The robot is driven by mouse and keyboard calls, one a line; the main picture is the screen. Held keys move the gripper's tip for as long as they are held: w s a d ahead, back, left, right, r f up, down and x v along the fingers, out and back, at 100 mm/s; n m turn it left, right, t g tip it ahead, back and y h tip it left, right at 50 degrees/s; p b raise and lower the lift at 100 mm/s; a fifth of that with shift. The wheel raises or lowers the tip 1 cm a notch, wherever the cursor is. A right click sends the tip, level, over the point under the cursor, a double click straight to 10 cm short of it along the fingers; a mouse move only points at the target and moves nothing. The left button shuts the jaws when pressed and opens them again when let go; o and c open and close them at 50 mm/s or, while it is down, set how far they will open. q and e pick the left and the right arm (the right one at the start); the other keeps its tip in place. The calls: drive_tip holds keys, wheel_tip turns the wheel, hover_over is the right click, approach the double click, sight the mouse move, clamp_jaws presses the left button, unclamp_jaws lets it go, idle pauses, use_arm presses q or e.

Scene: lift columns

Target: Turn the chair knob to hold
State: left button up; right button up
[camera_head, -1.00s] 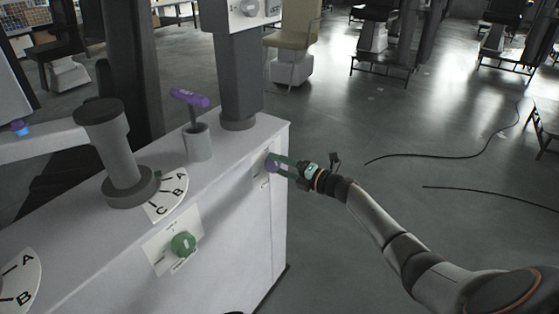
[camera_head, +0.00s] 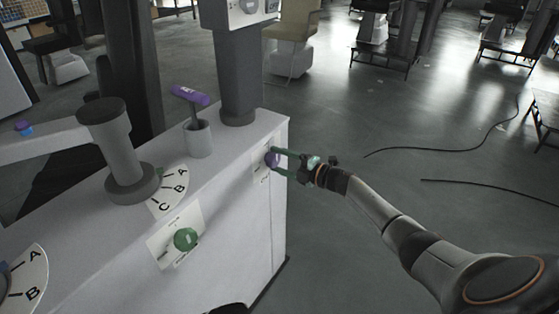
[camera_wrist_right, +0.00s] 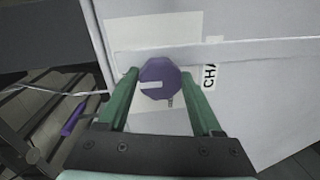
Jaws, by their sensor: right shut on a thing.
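The purple chair knob (camera_head: 271,159) sits on a white label plate on the front face of the grey-white cabinet, near its right end. My right gripper (camera_head: 275,158) is at the knob with its green fingers around it. In the right wrist view the purple knob (camera_wrist_right: 160,79) shows between the two green fingers, with a pale pointer mark towards its left side. The knob's setting labels are not readable. My left gripper is not in view.
A green knob (camera_head: 186,239) sits on another plate on the cabinet front (camera_head: 235,240). A purple-handled lever (camera_head: 190,96), a dark column and lettered dials stand on top. Open floor with black cables (camera_head: 455,143) lies to the right.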

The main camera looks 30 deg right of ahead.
drive_tip(key=o, duration=1.4)
drive_tip(key=shift+c, duration=0.2)
drive_tip(key=shift+s+d, duration=0.15)
drive_tip(key=shift+s, duration=0.3)
drive_tip(key=p+v, duration=0.2)
drive_tip(key=v, duration=0.9)
drive_tip(key=shift+s, duration=0.3)
drive_tip(key=shift+d, duration=0.1)
